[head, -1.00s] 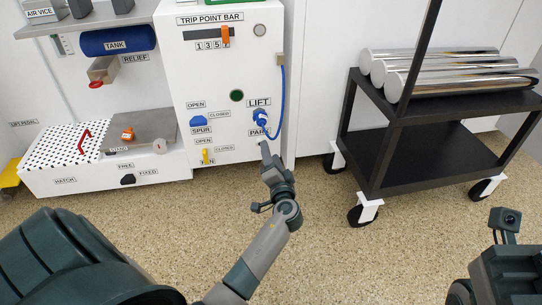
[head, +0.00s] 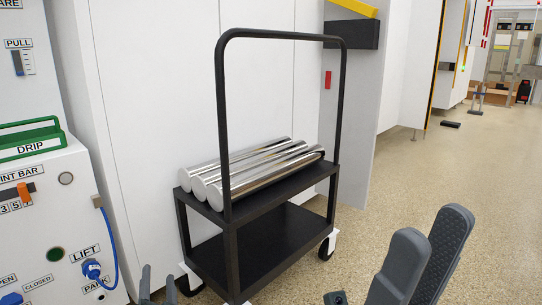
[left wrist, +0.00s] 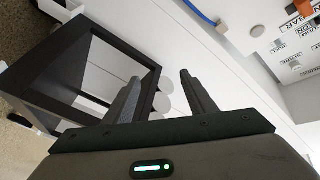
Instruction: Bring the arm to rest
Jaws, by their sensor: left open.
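My left gripper (head: 158,272) shows only its fingertips at the bottom edge of the head view, in front of the black cart. In the left wrist view its fingers (left wrist: 159,76) are spread apart with nothing between them. My right gripper (head: 432,221) rises at the bottom right of the head view over the floor. Its two dark fingers overlap from this angle, so its opening cannot be told. No object shows at its fingertips. Most of both arms is out of view.
A black cart (head: 231,239) carries several shiny metal rollers (head: 250,172) close to my left gripper. A white panel machine (head: 48,235) with a blue LIFT plug (head: 92,269) stands at the left. Speckled floor (head: 400,190) is open to the right.

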